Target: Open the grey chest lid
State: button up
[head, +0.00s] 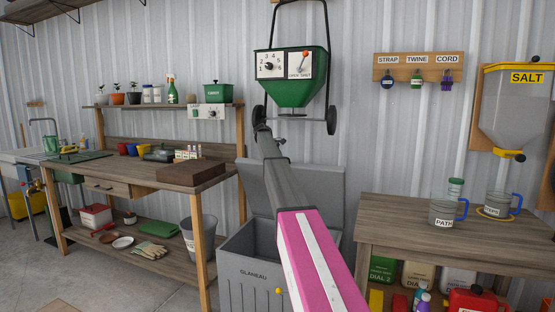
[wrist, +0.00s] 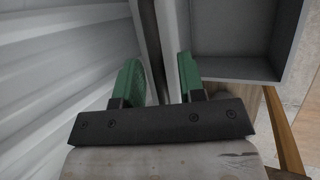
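The grey chest (head: 252,272), marked GLANEAU, stands on the floor between the workbench and the right-hand table. Its lid (head: 318,188) is raised and stands upright near the corrugated wall, behind the chest opening. My arm reaches over the chest and hides part of the lid and opening. In the wrist view, my gripper (wrist: 162,82) has its two green fingers apart, with a narrow dark grey upright strip, seemingly the lid edge, between them. I cannot tell whether either finger touches it. The chest's empty-looking inside (wrist: 230,40) shows to the right of the fingers. The fingertips are not clear in the head view.
A green hopper (head: 300,90) hangs on the wall above the chest. The workbench (head: 120,170) and a grey bucket (head: 200,240) stand left. A wooden table (head: 400,215) with labelled jugs stands close on the right. The corrugated wall (wrist: 50,70) is close to my gripper.

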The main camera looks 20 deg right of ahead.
jog(key=v, duration=1)
jog(key=shift+r, duration=0.1)
jog(key=s+a+f+m+y, duration=0.2)
jog(key=s+a+f, duration=0.2)
jog(key=s+f, duration=1.2)
jog(key=s+a+f+m+y, duration=0.1)
jog(key=s+a+f+m, duration=0.15)
jog(key=s+f, duration=1.4)
jog(key=s+a+f+m+y, duration=0.1)
jog(key=s+a+f, duration=0.1)
jog(key=s+f, duration=0.4)
jog(key=s+a+f+m+y, duration=0.1)
jog(key=s+f, duration=0.5)
jog(key=s, duration=0.8)
jog(key=s+a+f+m+y, duration=0.1)
jog(key=s+a+f+m, duration=0.2)
jog(key=s+f, duration=0.4)
jog(key=s+a, duration=0.1)
jog(key=s, duration=0.1)
jog(key=shift+s+a+g, duration=0.15)
jog(key=shift+s+g, duration=0.25)
